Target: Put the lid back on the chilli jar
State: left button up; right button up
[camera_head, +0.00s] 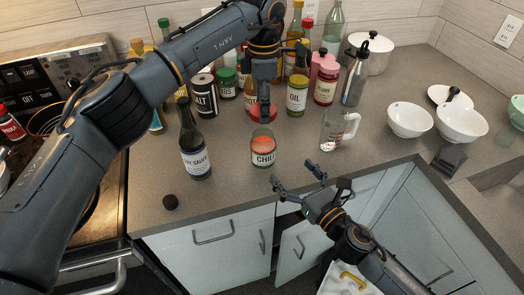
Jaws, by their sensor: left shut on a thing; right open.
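The chilli jar (263,157) stands upright near the counter's front edge. Its top is uncovered and red contents show inside. My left gripper (264,112) points down behind the jar in the picture and is shut on a red lid (254,114). The lid looks roughly level and apart from the jar; its exact height is hard to tell. The gripper fingers cover part of it. My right gripper (297,178) is open and empty, at the counter's front edge, to the right of and nearer than the jar.
A soy sauce bottle (194,150) stands left of the jar, and a black cap (170,202) lies in front. A glass mug (333,132) is to the right. Oil (297,97), salt (204,98) and several other containers crowd behind. White bowls (408,120) stand farther right.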

jog(key=shift+s+a+f+n, duration=0.1)
jog(key=shift+a+n, duration=0.2)
jog(key=shift+n, duration=0.5)
jog(key=x, duration=1.2)
jog(key=shift+a, duration=0.2)
jog(key=shift+s, duration=0.1)
jog(key=c, duration=1.8)
pick_arm(q)
send_over(263, 134)
jog(key=shift+s+f, duration=0.1)
jog(key=shift+f, duration=2.35)
jog(key=shift+f, duration=0.1)
jog(key=shift+f, duration=0.8)
jog(key=shift+f, duration=0.6)
